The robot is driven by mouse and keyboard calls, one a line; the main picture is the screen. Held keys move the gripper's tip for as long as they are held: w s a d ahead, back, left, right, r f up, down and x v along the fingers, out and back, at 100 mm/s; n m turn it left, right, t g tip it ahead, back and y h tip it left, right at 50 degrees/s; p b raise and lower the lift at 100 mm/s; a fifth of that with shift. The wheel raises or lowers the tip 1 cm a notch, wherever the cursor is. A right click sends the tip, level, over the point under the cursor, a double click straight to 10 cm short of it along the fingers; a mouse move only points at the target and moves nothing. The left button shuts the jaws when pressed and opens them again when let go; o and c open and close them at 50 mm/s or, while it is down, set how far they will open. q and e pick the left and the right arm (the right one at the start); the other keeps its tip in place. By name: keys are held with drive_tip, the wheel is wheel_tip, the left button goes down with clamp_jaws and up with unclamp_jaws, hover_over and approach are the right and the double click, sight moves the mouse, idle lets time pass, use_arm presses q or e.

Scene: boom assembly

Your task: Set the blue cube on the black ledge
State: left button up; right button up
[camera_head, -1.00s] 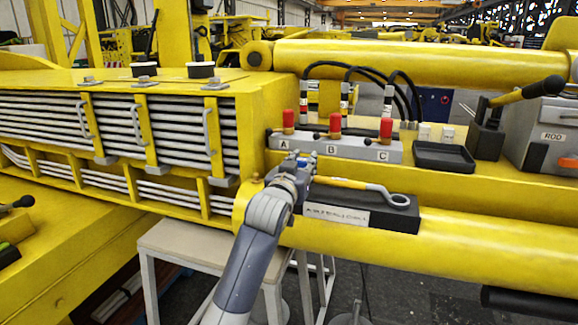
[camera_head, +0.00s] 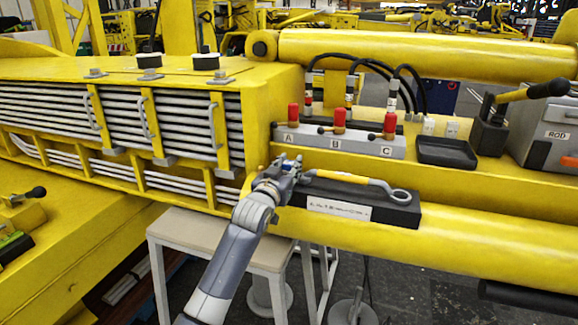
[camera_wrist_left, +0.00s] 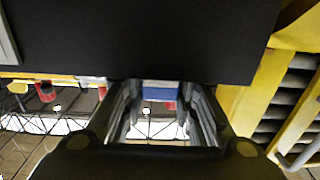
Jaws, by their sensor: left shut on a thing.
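My left gripper (camera_head: 291,166) is at the left end of the black ledge (camera_head: 408,213). It is shut on the blue cube (camera_wrist_left: 160,92), which shows between the fingers in the left wrist view. In the head view the cube is too small and covered to make out clearly. The ledge also shows large and close in the left wrist view (camera_wrist_left: 140,40), just beyond the fingertips. I cannot tell whether the cube touches the ledge. My right gripper is not in view.
A spanner with a yellow handle (camera_head: 340,177) lies along the ledge. Behind it stands a grey valve block (camera_head: 350,146) with red-capped levers. A black tray (camera_head: 446,153) is to the right. The yellow boom runs below the ledge.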

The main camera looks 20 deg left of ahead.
use_arm(q)
drive_tip(key=o, duration=0.8)
drive_tip(key=shift+f, duration=0.1)
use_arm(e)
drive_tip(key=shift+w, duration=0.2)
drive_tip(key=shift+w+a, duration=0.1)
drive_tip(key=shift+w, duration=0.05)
use_arm(q)
drive_tip(key=shift+s, duration=0.7)
drive_tip(key=s+b, duration=0.1)
drive_tip(key=s, duration=0.4)
drive_tip(key=s+b, duration=0.2)
drive_tip(key=s, duration=0.3)
drive_tip(key=shift+s+a, duration=0.2)
drive_tip(key=shift+s, duration=0.1)
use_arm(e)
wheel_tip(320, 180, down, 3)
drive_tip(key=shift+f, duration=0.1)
